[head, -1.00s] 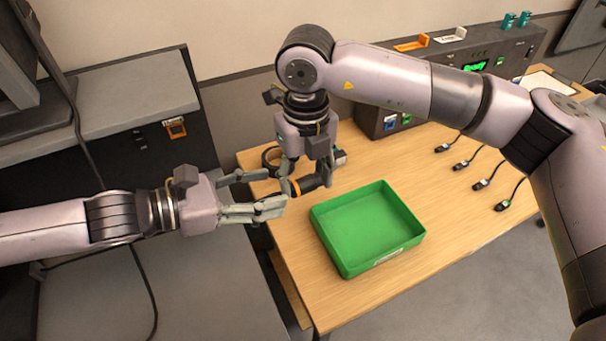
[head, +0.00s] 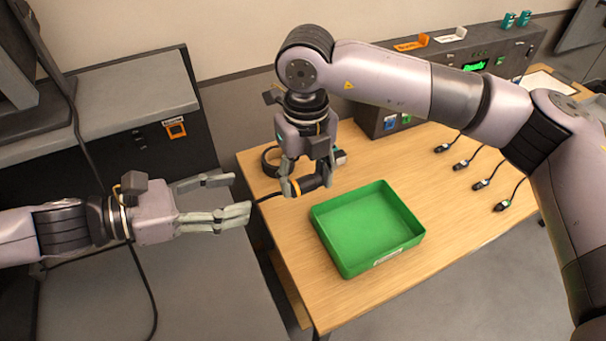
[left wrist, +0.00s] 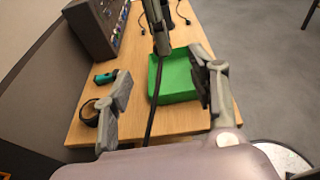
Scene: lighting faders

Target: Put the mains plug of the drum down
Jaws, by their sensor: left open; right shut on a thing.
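The mains plug (head: 311,184), black with an orange ring, is in my right gripper (head: 308,187), which is shut on it. It is held above the table's left part, left of the green tray, and its underside clearance cannot be measured. A black cable (head: 266,196) runs from the plug leftwards, past my left gripper's fingertips. My left gripper (head: 240,196) is open and empty, to the left of the plug. In the left wrist view the cable (left wrist: 151,112) runs between its spread fingers. I cannot make out the drum.
The green tray (head: 318,217) stands empty on the wooden table (head: 290,275). A black ring-shaped roll (head: 268,158) and a teal item (left wrist: 105,78) lie at the table's back left. Several short cable ends (head: 482,185) lie on the right. A dark console (head: 372,118) stands behind.

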